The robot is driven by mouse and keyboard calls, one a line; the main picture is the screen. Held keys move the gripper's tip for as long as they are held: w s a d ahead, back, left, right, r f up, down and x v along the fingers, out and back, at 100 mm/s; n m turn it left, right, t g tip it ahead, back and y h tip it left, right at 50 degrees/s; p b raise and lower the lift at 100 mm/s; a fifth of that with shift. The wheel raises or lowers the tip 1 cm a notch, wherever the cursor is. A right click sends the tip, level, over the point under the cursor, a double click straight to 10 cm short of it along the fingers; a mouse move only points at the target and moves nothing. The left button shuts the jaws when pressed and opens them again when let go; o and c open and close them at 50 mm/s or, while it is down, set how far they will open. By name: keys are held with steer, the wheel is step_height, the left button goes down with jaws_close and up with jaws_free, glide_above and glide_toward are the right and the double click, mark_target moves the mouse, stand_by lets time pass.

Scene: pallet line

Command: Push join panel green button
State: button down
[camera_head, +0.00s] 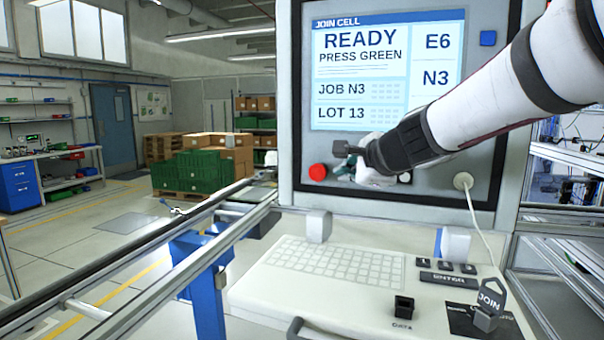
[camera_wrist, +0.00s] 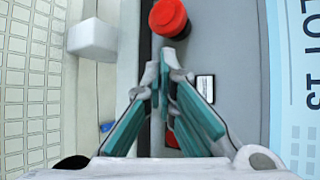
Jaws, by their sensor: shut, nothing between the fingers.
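The join panel (camera_head: 400,196) is an upright grey panel with a lit screen (camera_head: 340,85) reading "READY PRESS GREEN". A red button (camera_head: 318,172) is at the panel's lower left; in the wrist view this red button (camera_wrist: 169,18) is just beyond my fingertips. My gripper (camera_head: 343,172) is in front of the panel's button row, right of the red button. In the wrist view my gripper (camera_wrist: 165,62) has its teal-padded fingers together, with nothing held. I cannot make out the green button; my gripper and wrist cover part of the row. Contact with the panel cannot be told.
A white cable (camera_head: 478,222) hangs at right. Metal rails (camera_head: 140,268) run along the left. Green crates (camera_head: 190,172) stand far behind.

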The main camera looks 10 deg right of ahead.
steer(key=shift+w, duration=0.15)
steer(key=shift+w+d, duration=0.2)
steer(key=shift+w, duration=0.05)
steer(key=shift+w+d, duration=0.2)
steer(key=shift+w, duration=0.25)
stand_by(1.1)
steer(key=shift+s, duration=0.15)
steer(key=shift+s+a, duration=0.4)
steer(key=shift+s, duration=0.3)
steer(key=s, duration=0.1)
steer(key=s+a, duration=0.1)
steer(key=s, duration=0.1)
steer(key=s+a, duration=0.1)
steer(key=shift+s+a, duration=0.1)
steer(key=shift+s, duration=0.1)
stand_by(0.3)
stand_by(0.5)
